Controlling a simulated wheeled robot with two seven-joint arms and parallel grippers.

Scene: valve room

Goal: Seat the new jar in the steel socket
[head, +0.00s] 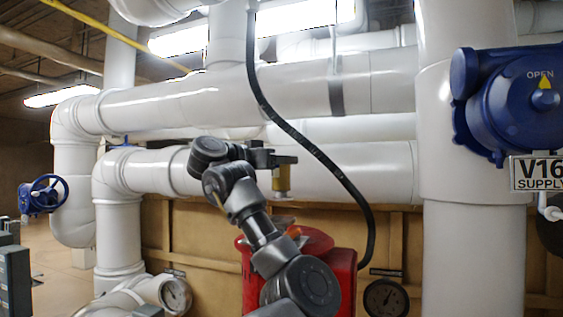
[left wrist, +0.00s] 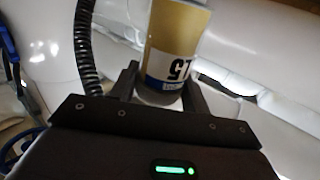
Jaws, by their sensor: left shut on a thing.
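My left gripper (head: 275,160) is shut on a tan jar (head: 281,180) and holds it in the air in front of the white pipes. In the left wrist view the jar (left wrist: 176,35) stands between the two dark fingers (left wrist: 163,86), with a white and blue label reading "15" upside down. The jar looks roughly upright in the head view. I cannot make out the steel socket in either view. My right gripper is not in view.
Large white pipes (head: 240,105) run across behind the arm. A black hose (head: 313,148) hangs just right of the jar, above a red housing (head: 342,272). A thick vertical pipe (head: 470,250) and a blue valve actuator (head: 515,110) stand at the right.

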